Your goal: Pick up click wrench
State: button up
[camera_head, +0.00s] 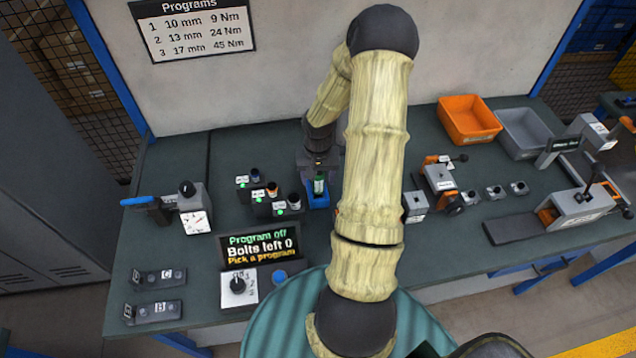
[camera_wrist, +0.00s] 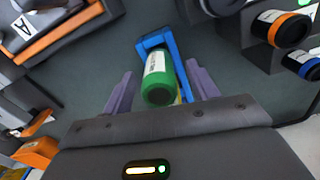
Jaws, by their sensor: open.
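My gripper (camera_head: 318,168) points down over the middle of the bench in the head view. In the wrist view its two purple fingers (camera_wrist: 162,84) are open, one on each side of a green cylinder (camera_wrist: 157,80) with a white label. Gaps show between the fingers and the cylinder. The cylinder is seen nearly end-on, in a blue U-shaped holder (camera_wrist: 150,42); in the head view the holder (camera_head: 318,200) shows just below the gripper. I cannot tell whether this cylinder is the click wrench's handle. Its lower part is hidden.
Banded black cylinders stand in holders (camera_head: 262,208) just left of the gripper. A program display (camera_head: 258,247) is in front of them, a dial gauge unit (camera_head: 195,221) further left. Clamp fixtures (camera_head: 440,180), an orange bin (camera_head: 468,122) and a grey bin (camera_head: 524,135) stand at the right.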

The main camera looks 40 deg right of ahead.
jog(key=shift+f, duration=0.6)
jog(key=shift+c, duration=0.2)
jog(key=c, duration=1)
